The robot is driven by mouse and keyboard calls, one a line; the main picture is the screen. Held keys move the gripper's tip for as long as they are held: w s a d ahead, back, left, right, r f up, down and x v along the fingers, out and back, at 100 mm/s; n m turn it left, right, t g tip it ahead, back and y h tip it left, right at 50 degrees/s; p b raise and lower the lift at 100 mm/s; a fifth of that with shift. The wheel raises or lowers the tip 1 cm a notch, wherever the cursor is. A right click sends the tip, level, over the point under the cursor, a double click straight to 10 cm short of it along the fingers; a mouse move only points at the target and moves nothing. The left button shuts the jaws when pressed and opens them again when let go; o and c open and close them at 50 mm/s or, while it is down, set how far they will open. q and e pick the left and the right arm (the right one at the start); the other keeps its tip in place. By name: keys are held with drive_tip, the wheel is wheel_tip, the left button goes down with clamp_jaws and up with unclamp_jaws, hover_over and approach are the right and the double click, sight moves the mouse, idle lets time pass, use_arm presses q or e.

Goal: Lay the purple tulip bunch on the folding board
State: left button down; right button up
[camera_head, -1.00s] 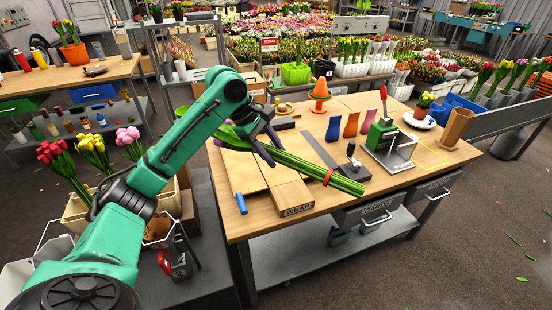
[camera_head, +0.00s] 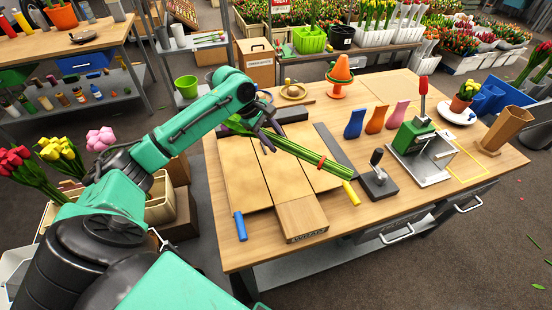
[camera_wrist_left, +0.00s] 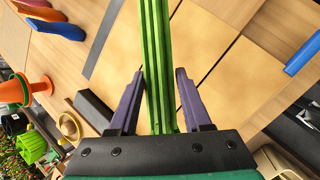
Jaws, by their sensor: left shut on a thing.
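My left gripper (camera_head: 268,138) is shut on the tulip bunch (camera_head: 312,155), a bundle of long green stems with a red band near the cut ends. The flower heads are mostly hidden behind the gripper in the head view. In the left wrist view the stems (camera_wrist_left: 157,50) run between the two dark purple fingers (camera_wrist_left: 158,75). The folding board (camera_head: 250,180) lies on the table, with tan panels, a blue handle and a yellow handle. The bunch crosses above the board's back right part; I cannot tell if it touches. My right gripper is not in view.
A wooden block marked WRAP (camera_head: 303,218) lies at the board's front. To the right stand a black-handled tool (camera_head: 377,175), blue, orange and pink sleeves (camera_head: 375,118), and a green-and-metal press (camera_head: 420,145). An orange cone (camera_head: 340,75) stands behind. The table's front right is clear.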

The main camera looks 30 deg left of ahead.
use_arm(q)
drive_tip(key=f, duration=0.3)
drive_tip(key=w+f, duration=0.1)
drive_tip(key=f, duration=0.1)
drive_tip(key=shift+a, duration=0.3)
wheel_tip(320, 180, down, 3)
drive_tip(key=shift+r, duration=0.2)
drive_tip(key=shift+s+d+f+p, duration=0.1)
drive_tip(key=shift+f+p, duration=0.05)
drive_tip(key=shift+f, duration=0.4)
drive_tip(key=shift+s+d+f+p, duration=0.1)
drive_tip(key=shift+f+p, duration=0.05)
drive_tip(key=shift+f, duration=0.4)
drive_tip(key=shift+w+a+f, duration=0.1)
drive_tip(key=shift+a+f, duration=0.05)
drive_tip(key=shift+f, duration=0.05)
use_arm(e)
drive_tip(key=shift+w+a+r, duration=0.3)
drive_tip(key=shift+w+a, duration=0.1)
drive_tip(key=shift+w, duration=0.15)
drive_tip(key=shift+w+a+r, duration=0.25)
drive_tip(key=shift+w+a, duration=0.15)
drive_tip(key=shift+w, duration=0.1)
use_arm(q)
drive_tip(key=shift+c, duration=2.2)
unclamp_jaws()
drive_tip(key=shift+o, duration=0.5)
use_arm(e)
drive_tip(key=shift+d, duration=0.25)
